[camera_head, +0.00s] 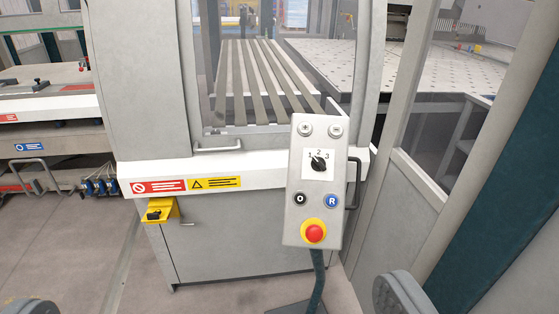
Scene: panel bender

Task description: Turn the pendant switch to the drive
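The pendant (300,222) is a light grey control box that stands upright, slightly tilted, in front of the machine, right of the picture's middle. Its switch (318,164) is a black rotary knob on a white plate marked 1, 2 and 3. The knob seems to point up and left, towards 1, but it is small. Below it are a black O button (299,199), a blue R button (332,201) and a red stop button (314,233) on yellow. My gripper (214,302) shows as two grey fingertips, wide apart at the bottom edge, open and empty, touching nothing.
The grey machine cabinet (220,240) stands close behind the pendant, with a black handle (353,185) to its right. A yellow box (160,210) sticks out at the left. A post and dark green panel (500,200) bound the right side. Floor (75,235) is clear at left.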

